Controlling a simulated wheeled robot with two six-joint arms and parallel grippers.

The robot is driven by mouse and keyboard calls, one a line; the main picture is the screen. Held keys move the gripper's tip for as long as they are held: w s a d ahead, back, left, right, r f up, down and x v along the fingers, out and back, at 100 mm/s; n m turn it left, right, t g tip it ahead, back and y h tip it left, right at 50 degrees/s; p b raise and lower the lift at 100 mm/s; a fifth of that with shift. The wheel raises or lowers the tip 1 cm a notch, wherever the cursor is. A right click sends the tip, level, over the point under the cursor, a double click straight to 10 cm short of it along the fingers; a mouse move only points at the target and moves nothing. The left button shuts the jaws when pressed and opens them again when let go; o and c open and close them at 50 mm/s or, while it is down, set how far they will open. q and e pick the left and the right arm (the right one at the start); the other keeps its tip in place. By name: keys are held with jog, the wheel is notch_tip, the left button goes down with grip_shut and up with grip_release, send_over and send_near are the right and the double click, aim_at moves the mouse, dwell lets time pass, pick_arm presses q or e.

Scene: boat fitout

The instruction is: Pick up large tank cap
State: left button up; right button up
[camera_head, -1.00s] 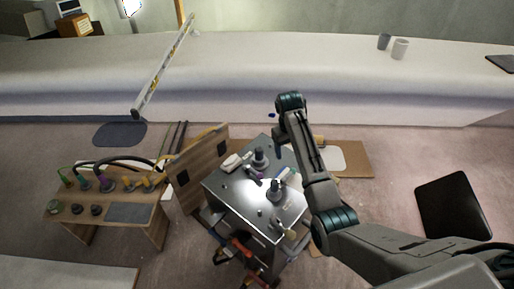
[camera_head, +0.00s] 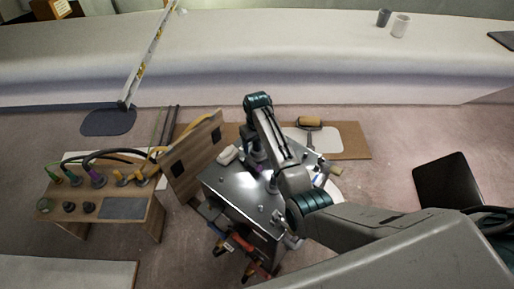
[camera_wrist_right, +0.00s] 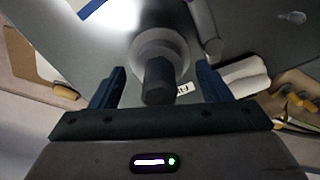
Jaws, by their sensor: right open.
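In the right wrist view a cap with a round grey flange (camera_wrist_right: 153,42) and a dark upright knob (camera_wrist_right: 158,80) stands on the metal cart top. I take it for the large tank cap. My right gripper (camera_wrist_right: 161,78) is open, one finger on each side of the knob, with visible gaps. In the head view the gripper is mostly hidden by my arm over the back of the cart, and that cap is partly hidden too. A second dark capped piece (camera_head: 272,184) stands nearer the front of the cart. My left gripper is not in view.
The metal cart top (camera_head: 237,186) also holds a white block (camera_head: 227,155) and small loose parts. A wooden panel (camera_head: 194,160) rises on its left, beside a bench (camera_head: 154,205) with hoses and fittings. A roller (camera_head: 309,121) lies on cardboard behind.

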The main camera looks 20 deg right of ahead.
jog(key=shift+f, duration=1.3)
jog(key=shift+c, duration=1.3)
jog(key=c, duration=0.8)
jog(key=shift+r, duration=0.3)
jog(key=shift+c, duration=0.2)
notch_tip(320, 180, up, 8)
jog(key=shift+r, duration=0.75)
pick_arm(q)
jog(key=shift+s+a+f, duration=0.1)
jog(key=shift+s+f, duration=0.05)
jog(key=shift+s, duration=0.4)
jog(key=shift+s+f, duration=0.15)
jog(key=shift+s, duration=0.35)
